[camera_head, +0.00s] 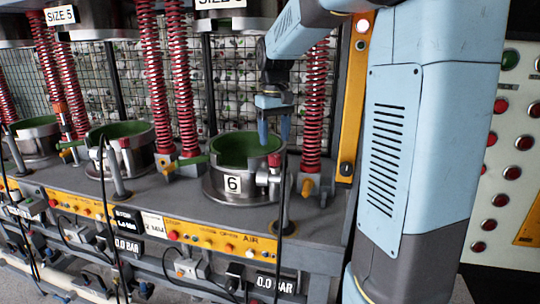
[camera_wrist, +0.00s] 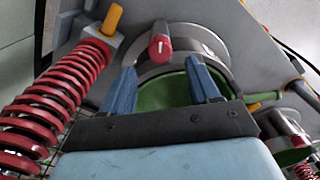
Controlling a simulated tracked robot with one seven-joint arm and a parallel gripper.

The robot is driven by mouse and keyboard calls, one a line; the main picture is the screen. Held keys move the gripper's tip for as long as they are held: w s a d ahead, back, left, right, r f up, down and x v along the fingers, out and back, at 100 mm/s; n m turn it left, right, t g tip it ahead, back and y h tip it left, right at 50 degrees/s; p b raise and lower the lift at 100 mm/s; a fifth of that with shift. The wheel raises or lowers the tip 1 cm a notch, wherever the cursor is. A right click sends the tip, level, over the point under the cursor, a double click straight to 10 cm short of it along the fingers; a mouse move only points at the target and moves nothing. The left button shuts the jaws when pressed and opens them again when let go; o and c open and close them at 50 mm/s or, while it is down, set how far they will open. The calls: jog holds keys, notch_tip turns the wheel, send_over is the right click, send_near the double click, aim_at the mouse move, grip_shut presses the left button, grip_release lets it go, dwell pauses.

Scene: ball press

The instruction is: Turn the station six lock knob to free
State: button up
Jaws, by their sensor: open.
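The station six mould (camera_head: 226,183) is a metal cup with a green inside and a "6" label. A red lock knob (camera_head: 274,161) sits on a metal fitting at its front right. In the wrist view the red knob (camera_wrist: 160,46) carries a white line and stands at the cup's rim, beyond my fingertips. My gripper (camera_head: 274,140) is above the knob, pointing down, with its blue fingers apart and nothing between them. In the wrist view my gripper (camera_wrist: 163,66) spans the green inside of the cup (camera_wrist: 165,92), short of the knob. No free or locked marking is readable.
A red spring (camera_head: 314,110) with an orange-yellow fitting (camera_head: 308,187) stands right of the cup. Similar cups (camera_head: 127,160) stand to the left. A yellow control strip (camera_head: 215,238) runs along the front.

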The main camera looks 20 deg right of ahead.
aim_at(274, 155)
jog(key=shift+f, duration=3.2)
